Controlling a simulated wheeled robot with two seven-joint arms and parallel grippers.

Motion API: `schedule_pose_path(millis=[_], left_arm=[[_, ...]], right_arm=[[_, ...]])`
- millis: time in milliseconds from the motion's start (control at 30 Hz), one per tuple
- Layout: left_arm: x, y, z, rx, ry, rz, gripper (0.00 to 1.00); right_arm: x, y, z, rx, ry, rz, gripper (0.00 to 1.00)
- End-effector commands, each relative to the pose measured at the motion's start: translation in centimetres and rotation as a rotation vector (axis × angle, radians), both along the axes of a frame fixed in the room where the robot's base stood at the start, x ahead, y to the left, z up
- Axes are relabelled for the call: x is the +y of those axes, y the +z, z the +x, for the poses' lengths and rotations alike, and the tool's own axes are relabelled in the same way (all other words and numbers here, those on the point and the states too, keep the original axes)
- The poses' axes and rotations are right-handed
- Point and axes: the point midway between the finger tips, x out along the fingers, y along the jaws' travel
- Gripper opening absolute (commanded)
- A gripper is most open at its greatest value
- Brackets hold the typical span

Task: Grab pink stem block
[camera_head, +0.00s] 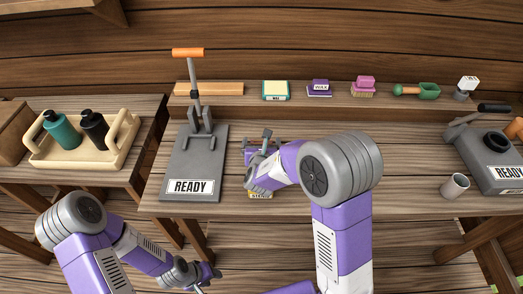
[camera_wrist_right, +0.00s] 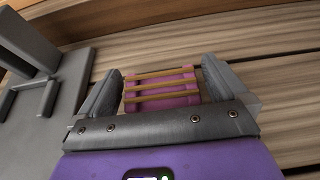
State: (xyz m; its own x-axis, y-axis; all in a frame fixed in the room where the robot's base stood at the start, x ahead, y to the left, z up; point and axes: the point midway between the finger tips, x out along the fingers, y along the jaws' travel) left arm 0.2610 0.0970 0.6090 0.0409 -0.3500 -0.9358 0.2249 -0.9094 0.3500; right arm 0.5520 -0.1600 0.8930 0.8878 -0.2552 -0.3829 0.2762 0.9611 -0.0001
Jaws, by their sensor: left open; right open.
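The pink block with several tan stems across it (camera_wrist_right: 160,98) lies on the wooden table in the right wrist view. My right gripper (camera_wrist_right: 160,76) is open, with one finger on each side of the block. Whether the fingers touch it is unclear. In the head view my right gripper (camera_head: 262,145) is low over the middle of the table, and my arm mostly hides the block. My left gripper (camera_head: 207,275) is open and empty, low in front of the tables.
A grey press with a READY label (camera_head: 187,187) stands just left of my right gripper. A yellow label (camera_head: 260,195) is partly hidden below my wrist. A shelf with small items runs behind.

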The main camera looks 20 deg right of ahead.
Motion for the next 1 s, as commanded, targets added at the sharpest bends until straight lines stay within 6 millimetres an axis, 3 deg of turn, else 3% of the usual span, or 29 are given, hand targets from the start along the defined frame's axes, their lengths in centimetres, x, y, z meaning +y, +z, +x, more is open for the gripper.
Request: schedule_pose_path(millis=[200, 533, 767, 867, 1000], left_arm=[[0.0, 0.0, 0.0, 0.000, 0.000, 0.000, 0.43], [0.0, 0.0, 0.0, 0.000, 0.000, 0.000, 0.43], [0.0, 0.1, 0.0, 0.000, 0.000, 0.000, 0.43], [0.0, 0.6, 0.0, 0.000, 0.000, 0.000, 0.43], [0.0, 1.8, 0.0, 0.000, 0.000, 0.000, 0.43]], right_arm=[[0.0, 0.0, 0.0, 0.000, 0.000, 0.000, 0.98], [0.0, 0.1, 0.0, 0.000, 0.000, 0.000, 0.50], [0.0, 0.3, 0.0, -0.001, 0.000, 0.001, 0.50], [0.0, 1.4, 0.1, -0.002, -0.001, 0.001, 0.50], [0.0, 4.3, 0.1, -0.006, -0.001, 0.003, 0.50]])
